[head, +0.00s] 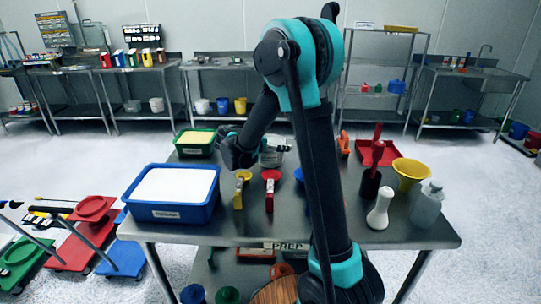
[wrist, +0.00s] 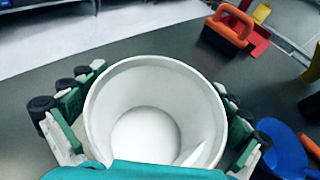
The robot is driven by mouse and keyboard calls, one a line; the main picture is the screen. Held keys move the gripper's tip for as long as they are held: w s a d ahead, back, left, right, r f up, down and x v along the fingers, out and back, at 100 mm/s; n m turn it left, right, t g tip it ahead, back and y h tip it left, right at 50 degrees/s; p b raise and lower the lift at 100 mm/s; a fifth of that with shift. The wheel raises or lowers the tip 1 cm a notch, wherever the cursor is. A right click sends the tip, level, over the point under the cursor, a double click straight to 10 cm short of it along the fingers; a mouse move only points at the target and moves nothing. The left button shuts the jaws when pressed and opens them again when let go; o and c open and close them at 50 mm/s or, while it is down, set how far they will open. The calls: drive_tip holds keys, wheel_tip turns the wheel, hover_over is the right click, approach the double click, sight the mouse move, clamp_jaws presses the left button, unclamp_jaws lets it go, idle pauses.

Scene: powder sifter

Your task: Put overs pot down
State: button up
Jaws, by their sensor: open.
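The overs pot (wrist: 152,82) is a white round pot, seen from above in the wrist view. It appears upright over the grey table top. Its inside is white, with a brighter patch at the bottom; I cannot tell whether that is powder. My gripper (wrist: 155,125) is open, with its dark and green fingers on either side of the pot. In the head view my gripper (head: 255,150) is over the back middle of the table, beside a greyish pot (head: 271,158) that is partly hidden. The pot's base is hidden.
The steel table (head: 290,228) holds a blue tub of white powder (head: 172,184), a green-rimmed tub (head: 195,139), yellow and red scoops, a red tray (head: 378,152), a yellow funnel (head: 410,172) and bottles at right. In the wrist view an orange-handled tool (wrist: 232,27) and blue scoop (wrist: 282,148) lie nearby.

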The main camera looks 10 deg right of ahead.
drive_tip(key=c, duration=1.1)
drive_tip(key=shift+r, duration=0.15)
